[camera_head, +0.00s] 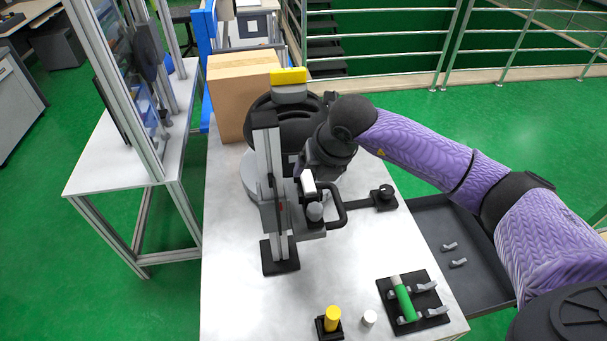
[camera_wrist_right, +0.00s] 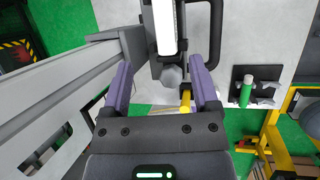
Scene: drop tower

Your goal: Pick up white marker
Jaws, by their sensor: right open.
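The white marker (camera_head: 307,181) is a short white piece upright at the drop tower (camera_head: 278,185), above a grey knob (camera_head: 315,211). In the right wrist view, the white marker (camera_wrist_right: 165,25) is a long white bar beyond the fingertips, with the grey knob (camera_wrist_right: 172,75) between the fingers. My right gripper (camera_wrist_right: 161,64) is open, one purple finger on each side, and nothing is gripped. In the head view my right gripper (camera_head: 308,165) is at the tower, behind the marker, its fingers mostly hidden. My left gripper is out of view.
A green cylinder (camera_head: 404,298) lies on a black plate (camera_head: 430,314) at the table's front right. A cardboard box (camera_head: 235,92) stands behind. The front-left table (camera_head: 235,310) is clear.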

